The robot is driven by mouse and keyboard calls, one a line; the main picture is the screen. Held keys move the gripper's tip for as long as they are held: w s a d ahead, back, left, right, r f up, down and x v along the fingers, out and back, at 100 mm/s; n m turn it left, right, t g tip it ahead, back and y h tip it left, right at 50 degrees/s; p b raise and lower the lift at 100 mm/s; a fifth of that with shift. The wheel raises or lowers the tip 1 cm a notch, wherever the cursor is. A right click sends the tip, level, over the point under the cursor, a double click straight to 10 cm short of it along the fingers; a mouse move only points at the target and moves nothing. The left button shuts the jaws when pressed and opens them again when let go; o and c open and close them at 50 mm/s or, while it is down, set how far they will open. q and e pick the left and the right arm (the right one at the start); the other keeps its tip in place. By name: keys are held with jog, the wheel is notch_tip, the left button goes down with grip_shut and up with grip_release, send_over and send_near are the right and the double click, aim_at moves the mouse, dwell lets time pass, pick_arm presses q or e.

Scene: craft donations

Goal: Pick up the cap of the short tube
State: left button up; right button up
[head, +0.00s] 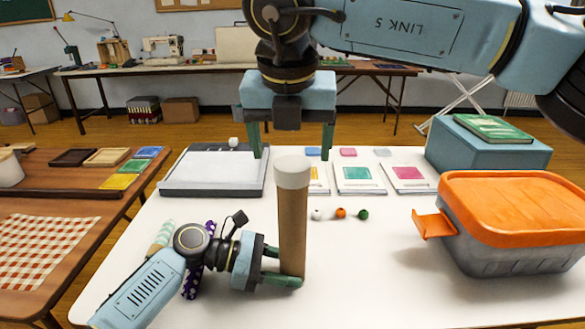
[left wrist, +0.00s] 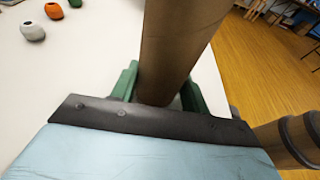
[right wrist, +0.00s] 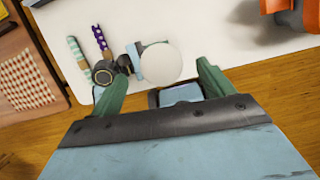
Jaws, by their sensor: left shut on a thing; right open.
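A brown cardboard tube (head: 293,230) stands upright on the white table with a white cap (head: 293,172) on its top end. My left gripper (head: 283,268) is shut on the tube near its base; the left wrist view shows the tube (left wrist: 178,45) between the green fingers. My right gripper (head: 292,148) is open and empty, pointing down above the cap, its fingers to either side. In the right wrist view the cap (right wrist: 160,64) lies between the spread fingertips, seen from above and apart from them.
A grey bin with an orange lid (head: 515,205) stands at the right. A grey-white paper trimmer (head: 212,168) lies behind left. Several beads (head: 340,212) and cards (head: 360,176) lie behind the tube. Two patterned rolls (head: 205,255) lie left, partly hidden by my left arm.

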aim_at(293, 163)
jog(key=x, duration=0.3)
jog(key=shift+d, duration=0.1)
jog(key=c, duration=1)
jog(key=shift+c, duration=0.2)
jog(key=shift+r, duration=0.2)
notch_tip(293, 163, up, 10)
jog(key=shift+f, duration=0.1)
pick_arm(q)
jog(key=o, duration=0.8)
jog(key=shift+o, duration=0.2)
